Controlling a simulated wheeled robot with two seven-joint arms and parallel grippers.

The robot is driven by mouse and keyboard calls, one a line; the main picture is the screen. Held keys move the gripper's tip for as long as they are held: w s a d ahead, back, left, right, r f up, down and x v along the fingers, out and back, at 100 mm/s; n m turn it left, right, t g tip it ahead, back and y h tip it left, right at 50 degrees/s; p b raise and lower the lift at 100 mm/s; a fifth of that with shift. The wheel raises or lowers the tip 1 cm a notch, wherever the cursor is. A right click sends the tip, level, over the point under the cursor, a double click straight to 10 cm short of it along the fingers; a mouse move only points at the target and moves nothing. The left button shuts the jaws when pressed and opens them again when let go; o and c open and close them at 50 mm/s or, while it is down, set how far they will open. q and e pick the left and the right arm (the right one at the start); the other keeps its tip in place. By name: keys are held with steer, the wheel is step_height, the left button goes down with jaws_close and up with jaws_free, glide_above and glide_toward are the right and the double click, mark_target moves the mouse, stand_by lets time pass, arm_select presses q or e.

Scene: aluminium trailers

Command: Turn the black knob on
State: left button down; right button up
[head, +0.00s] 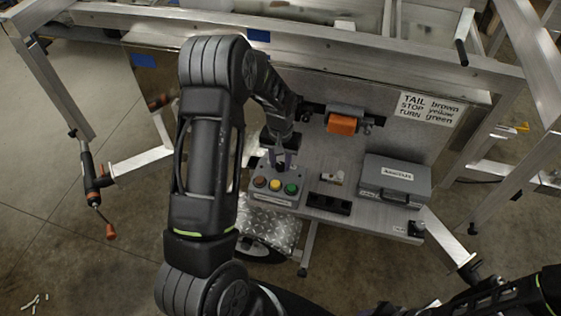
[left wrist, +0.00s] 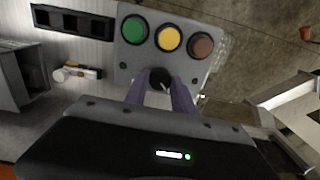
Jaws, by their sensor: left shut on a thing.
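The black knob (left wrist: 160,78) sits on a grey control box (left wrist: 126,70), beside a row of green, yellow and brown-red round buttons. My left gripper (left wrist: 160,88) is shut on the knob, with a finger on each side of it. In the head view, my left gripper (head: 283,163) reaches down to the back of the control box (head: 265,195), and the knob is hidden there by the gripper. A small light mark shows on the knob in the left wrist view; its exact setting is hard to read. My right gripper does not show clearly in either view.
A grey case (head: 396,181) and a black socket strip (head: 329,204) stand on the shelf right of the control box. A small white-and-amber item (head: 333,177) lies between. An orange part (head: 342,124) is on the panel behind. Trailer frame rails surround the shelf.

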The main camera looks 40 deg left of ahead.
arm_select(q)
steer(key=m+b, duration=0.2)
steer(key=m, duration=0.1)
steer(key=shift+f+b, duration=0.15)
steer(key=shift+b, duration=0.2)
steer(key=m+b, duration=0.2)
steer(key=m, duration=0.2)
steer(key=shift+m, duration=0.4)
steer(key=m+b, duration=0.2)
steer(key=m, duration=0.8)
steer(key=shift+r, duration=0.2)
steer(key=c, duration=1.1)
jaws_free()
steer(key=shift+o, duration=0.2)
